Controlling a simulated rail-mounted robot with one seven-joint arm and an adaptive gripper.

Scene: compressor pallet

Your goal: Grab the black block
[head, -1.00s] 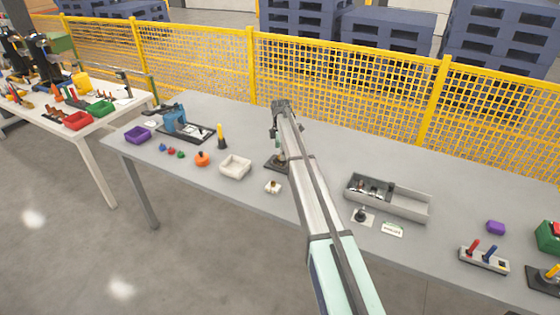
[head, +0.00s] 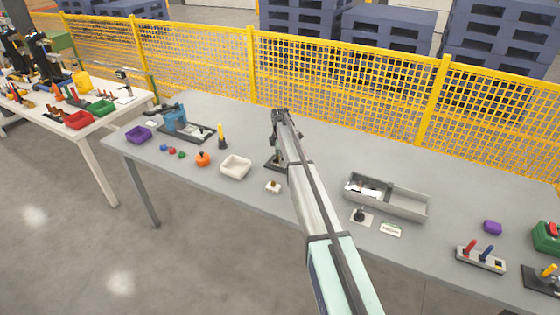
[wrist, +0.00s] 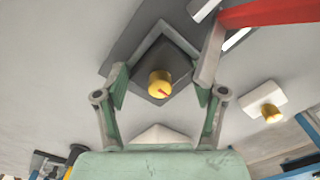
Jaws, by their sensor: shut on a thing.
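A dark, square block (wrist: 152,48) with a brass-coloured knob (wrist: 159,84) on it lies between the two fingers of my gripper (wrist: 160,78) in the wrist view. A larger dark flat plate (wrist: 128,28) shows behind the block. In the head view my gripper (head: 276,152) hangs down over a dark base (head: 270,165) on the grey table. My arm hides part of that spot, and the block cannot be made out there. I cannot tell whether the block is lifted off the plate.
A white bin (head: 236,167) and a small white piece with a knob (head: 273,187) are left of my arm. A grey divided tray (head: 402,203) and a small lever plate (head: 361,217) are to the right. A yellow mesh fence (head: 340,90) stands behind the table (head: 480,190).

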